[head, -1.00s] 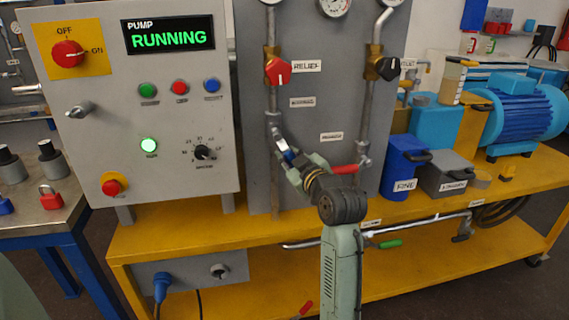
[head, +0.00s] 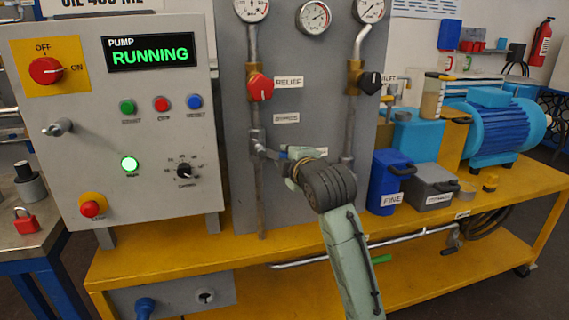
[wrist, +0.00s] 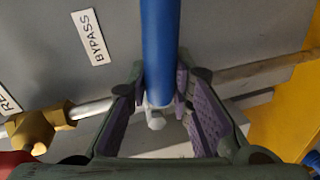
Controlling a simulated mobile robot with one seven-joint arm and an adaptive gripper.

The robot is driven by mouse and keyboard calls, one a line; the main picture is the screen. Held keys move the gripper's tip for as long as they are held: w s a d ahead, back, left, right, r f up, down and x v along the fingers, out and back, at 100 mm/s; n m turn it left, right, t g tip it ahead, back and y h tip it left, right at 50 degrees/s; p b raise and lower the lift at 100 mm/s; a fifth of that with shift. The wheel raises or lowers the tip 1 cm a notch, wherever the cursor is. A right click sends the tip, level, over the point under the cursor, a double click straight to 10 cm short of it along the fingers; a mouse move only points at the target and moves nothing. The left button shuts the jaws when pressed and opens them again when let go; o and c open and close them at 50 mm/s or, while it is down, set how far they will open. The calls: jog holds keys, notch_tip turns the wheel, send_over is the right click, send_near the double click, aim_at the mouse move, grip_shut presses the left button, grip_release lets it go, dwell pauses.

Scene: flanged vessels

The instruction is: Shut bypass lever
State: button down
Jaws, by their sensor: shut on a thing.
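The bypass lever (wrist: 160,45) has a blue sleeve and runs down from the top of the wrist view to a pale metal end. The fingers of my gripper (wrist: 160,88) are shut on it, one on each side. In the head view my gripper (head: 284,156) is at the left vertical pipe of the grey panel. There the lever's metal arm (head: 267,152) reaches right from the pipe, slightly downward, into my gripper. Most of the blue sleeve is hidden by my gripper there. A white BYPASS label (wrist: 89,38) is left of the lever in the wrist view.
The red relief knob (head: 260,87) is above on the same pipe, with a black knob (head: 369,82) to its right. The control box (head: 115,120) stands close on the left; its display reads RUNNING. A blue can (head: 388,182) stands right of my arm.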

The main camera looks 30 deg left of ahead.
jog(key=shift+r+n, duration=0.5)
jog(key=shift+n, duration=0.3)
jog(key=c, duration=1.4)
grip_release()
jog(key=v, duration=1.2)
jog(key=shift+s+r, duration=0.1)
jog(key=shift+a, duration=0.1)
